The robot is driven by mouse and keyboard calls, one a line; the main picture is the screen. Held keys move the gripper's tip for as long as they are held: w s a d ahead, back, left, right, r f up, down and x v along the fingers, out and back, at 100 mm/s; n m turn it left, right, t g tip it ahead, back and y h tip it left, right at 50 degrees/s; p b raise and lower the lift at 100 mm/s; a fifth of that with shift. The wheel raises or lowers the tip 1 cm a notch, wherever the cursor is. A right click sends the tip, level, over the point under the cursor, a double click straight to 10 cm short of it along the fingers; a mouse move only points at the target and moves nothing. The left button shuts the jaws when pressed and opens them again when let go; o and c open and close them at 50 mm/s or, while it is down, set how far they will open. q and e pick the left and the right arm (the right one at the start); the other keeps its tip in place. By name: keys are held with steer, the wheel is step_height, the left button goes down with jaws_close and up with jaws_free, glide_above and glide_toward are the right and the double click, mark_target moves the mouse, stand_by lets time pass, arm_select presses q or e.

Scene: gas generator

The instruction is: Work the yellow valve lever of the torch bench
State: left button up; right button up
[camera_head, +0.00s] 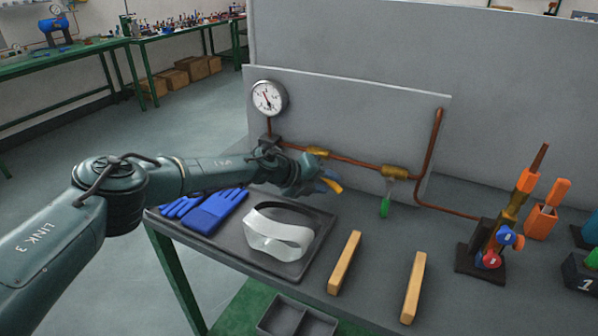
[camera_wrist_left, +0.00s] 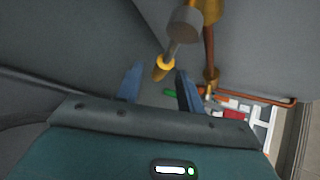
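The yellow valve lever (camera_head: 333,185) shows just past my left gripper (camera_head: 322,182) in the head view, below the copper pipe (camera_head: 352,161) on the grey panel. In the left wrist view the yellow end of the lever (camera_wrist_left: 160,68) hangs from a grey stem and appears in the gap between the two blue fingertips of my left gripper (camera_wrist_left: 157,80). The fingers are apart, with visible gaps beside the lever. How deep the lever sits between them is unclear. The gripper partly hides the lever and its valve in the head view. My right gripper is not in view.
A green valve lever (camera_head: 384,207) hangs to the right under a brass valve. A gauge (camera_head: 268,97) is on the panel. A face shield (camera_head: 277,234) on a tray, blue gloves (camera_head: 213,211), two wooden bars (camera_head: 345,262) and a torch (camera_head: 510,218) occupy the bench.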

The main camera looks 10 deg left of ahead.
arm_select(q)
steer(key=p+v, duration=0.1)
steer(key=v, duration=0.9)
steer(key=shift+a, duration=0.25)
steer(key=shift+s, duration=0.1)
steer(key=shift+c, duration=0.4)
